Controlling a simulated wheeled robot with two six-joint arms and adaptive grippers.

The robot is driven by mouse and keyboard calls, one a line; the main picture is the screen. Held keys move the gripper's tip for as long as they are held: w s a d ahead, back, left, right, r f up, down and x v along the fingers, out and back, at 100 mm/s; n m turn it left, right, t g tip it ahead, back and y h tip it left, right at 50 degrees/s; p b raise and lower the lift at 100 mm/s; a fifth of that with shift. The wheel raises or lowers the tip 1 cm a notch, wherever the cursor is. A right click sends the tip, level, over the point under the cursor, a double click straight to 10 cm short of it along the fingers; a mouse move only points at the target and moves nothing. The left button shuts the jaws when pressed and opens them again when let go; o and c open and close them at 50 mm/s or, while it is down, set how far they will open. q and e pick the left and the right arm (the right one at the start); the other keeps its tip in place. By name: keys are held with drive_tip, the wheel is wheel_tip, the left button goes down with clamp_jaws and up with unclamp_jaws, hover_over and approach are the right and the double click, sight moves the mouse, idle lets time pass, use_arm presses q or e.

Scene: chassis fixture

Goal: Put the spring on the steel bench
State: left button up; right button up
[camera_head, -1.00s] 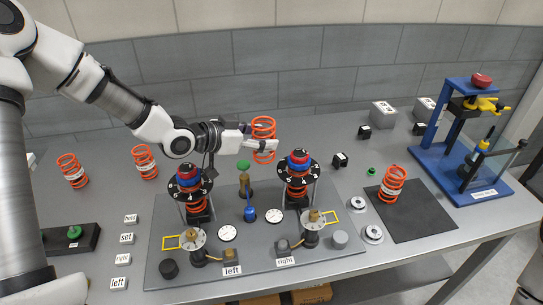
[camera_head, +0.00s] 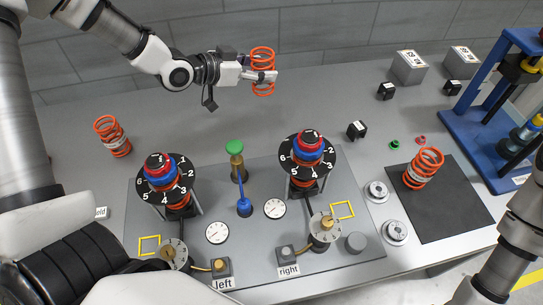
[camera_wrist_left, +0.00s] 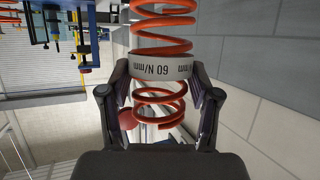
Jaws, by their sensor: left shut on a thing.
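My left gripper (camera_head: 262,76) is shut on an orange coil spring (camera_head: 263,56) and holds it upright above the back of the steel bench (camera_head: 215,128). In the left wrist view the spring (camera_wrist_left: 163,27) stands between the two fingers, which grip around its white band marked "60 N/mm". Another orange spring (camera_head: 112,136) stands on the bench at the left. A third orange spring (camera_head: 422,168) stands on the black mat (camera_head: 450,210) at the right. My right gripper does not show.
A grey fixture plate (camera_head: 300,230) carries two numbered dial towers (camera_head: 162,182) (camera_head: 307,157), gauges and knobs. Grey blocks (camera_head: 409,67) (camera_head: 458,60) and a blue press (camera_head: 485,120) stand at the right. The bench between the left spring and the plate is clear.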

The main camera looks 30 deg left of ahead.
sight(253, 92)
use_arm(q)
drive_tip(key=f, duration=0.7)
drive_tip(key=shift+w+a+f, duration=0.1)
drive_tip(key=shift+w+f, duration=0.15)
drive_tip(key=shift+f, duration=0.1)
drive_tip(key=f, duration=0.3)
drive_tip(key=shift+s+f, duration=0.25)
drive_tip(key=shift+f, duration=0.05)
drive_tip(key=shift+w+f, duration=0.2)
drive_tip(key=shift+f, duration=0.05)
drive_tip(key=shift+s+f, duration=0.1)
drive_tip(key=o, duration=1.5)
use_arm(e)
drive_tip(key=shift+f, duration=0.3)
use_arm(q)
drive_tip(key=shift+o, duration=0.2)
